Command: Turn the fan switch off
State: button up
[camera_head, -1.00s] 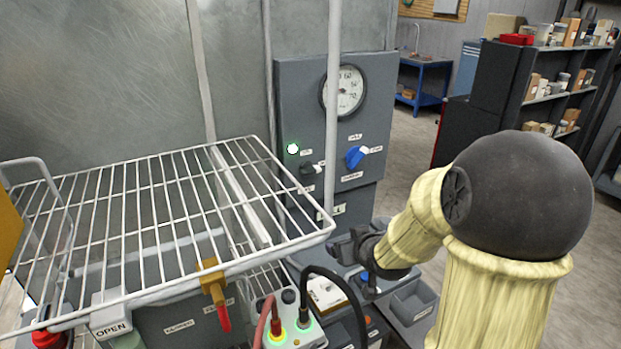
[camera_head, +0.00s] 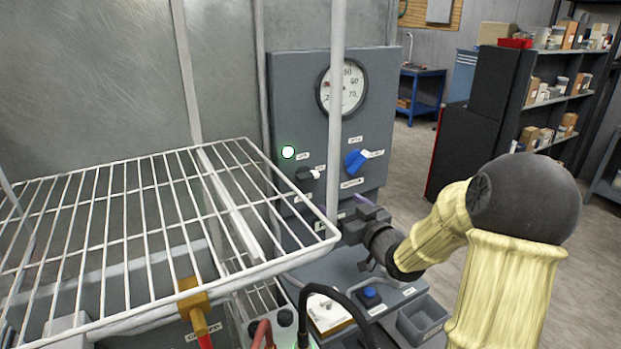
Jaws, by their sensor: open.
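A grey control panel (camera_head: 290,90) stands upright past the wire rack. It carries a black rotary switch (camera_head: 305,174) with a white pointer tip turned to the right, and a blue rotary switch (camera_head: 353,161) with a white tip also pointing right. The small labels are too blurred to tell which is the fan switch. A green lamp (camera_head: 288,152) is lit above the black switch. My gripper (camera_head: 352,222) is open, just below the panel's lower edge and below both switches, touching neither. Its fingers are small and partly hidden by its own body.
A white wire rack (camera_head: 150,235) fills the left, and an upright white post (camera_head: 337,110) stands before the panel. A round gauge (camera_head: 342,88) is above the switches. Below are a blue button (camera_head: 370,296), a grey bin (camera_head: 420,320) and cables. Open floor lies right of the panel.

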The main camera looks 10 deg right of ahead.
aim_at(310, 177)
jog(key=p+x, duration=0.4)
jog(key=x, duration=1.2)
jog(key=shift+w, duration=0.2)
jog(key=shift+f, duration=0.1)
jog(key=c, duration=1)
